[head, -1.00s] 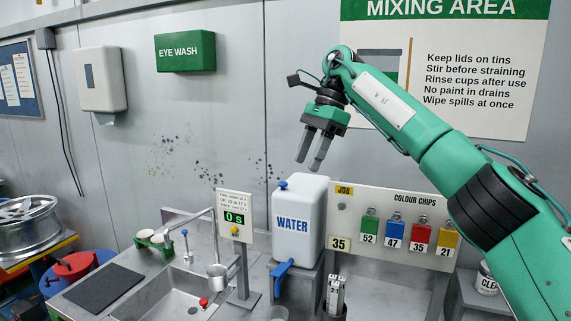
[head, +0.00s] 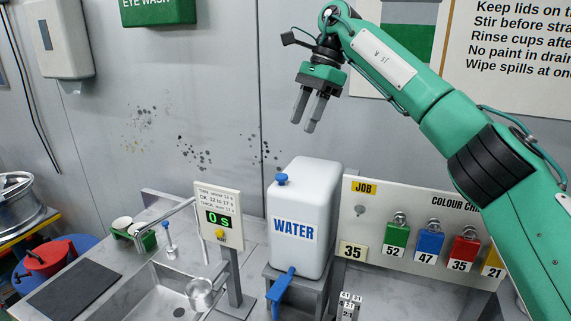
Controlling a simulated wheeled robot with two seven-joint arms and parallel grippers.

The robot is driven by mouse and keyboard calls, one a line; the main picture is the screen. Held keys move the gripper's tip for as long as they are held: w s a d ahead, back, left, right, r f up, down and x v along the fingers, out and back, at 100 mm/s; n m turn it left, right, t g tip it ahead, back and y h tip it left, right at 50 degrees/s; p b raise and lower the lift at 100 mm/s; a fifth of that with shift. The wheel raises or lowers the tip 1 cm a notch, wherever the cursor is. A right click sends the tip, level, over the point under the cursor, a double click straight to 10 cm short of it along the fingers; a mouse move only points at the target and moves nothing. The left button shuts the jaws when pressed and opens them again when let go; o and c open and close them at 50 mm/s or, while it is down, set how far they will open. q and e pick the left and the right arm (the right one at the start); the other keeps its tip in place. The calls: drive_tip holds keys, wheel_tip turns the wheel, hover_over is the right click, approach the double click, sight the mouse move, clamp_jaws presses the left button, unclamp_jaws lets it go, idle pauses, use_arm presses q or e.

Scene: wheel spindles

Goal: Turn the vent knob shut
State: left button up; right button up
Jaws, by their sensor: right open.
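A white water jug (head: 303,215) labelled WATER stands on a grey stand beside the sink. A small blue vent knob (head: 281,179) sits on the left of its top. A blue tap (head: 281,287) juts from the jug's lower front. My right gripper (head: 311,112) hangs above the jug, fingers pointing down and slightly left. It is open, empty and apart from the knob. My left gripper is not in view.
A timer post (head: 219,217) reading 0 s stands just left of the jug. The colour chip board (head: 372,237) stands to its right. The sink (head: 166,300) holds a metal cup (head: 199,292) at its edge. The wall is behind.

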sight(282, 175)
drive_tip(key=p+x, duration=0.2)
drive_tip(key=x, duration=0.8)
drive_tip(key=shift+a+f, duration=0.15)
drive_tip(key=shift+f, duration=0.1)
drive_tip(key=shift+s+a+f+p, duration=0.1)
drive_tip(key=shift+a+f+p, duration=0.15)
drive_tip(key=shift+f, duration=0.35)
drive_tip(key=c, duration=1)
